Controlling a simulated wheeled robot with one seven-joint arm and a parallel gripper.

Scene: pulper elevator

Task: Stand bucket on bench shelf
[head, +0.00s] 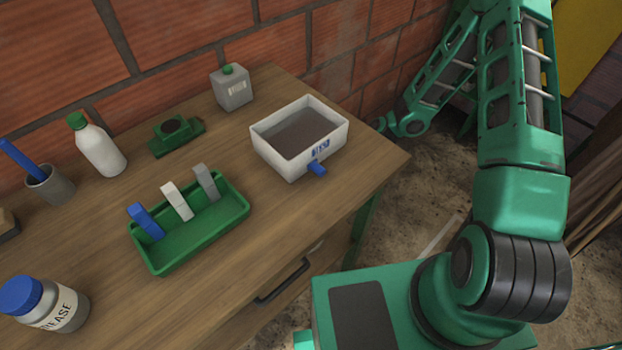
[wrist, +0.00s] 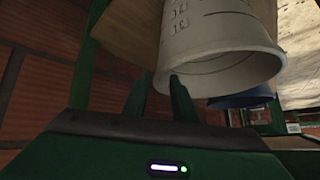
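A white bucket (wrist: 218,38) with dark printed marks fills the upper middle of the wrist view, its rounded lower end close to my fingers. My gripper (wrist: 160,82) points at its lower left edge. Two dark green fingers stand a little apart, the right one overlapping the bucket wall. Whether they pinch the bucket or only lie beside it cannot be told. A wooden board (wrist: 128,28), possibly a shelf, shows left of the bucket. In the head view the bucket and my gripper are out of sight; only my arm shows at the right.
A brick wall (head: 190,35) stands behind. A blue object (wrist: 240,101) lies beyond the bucket.

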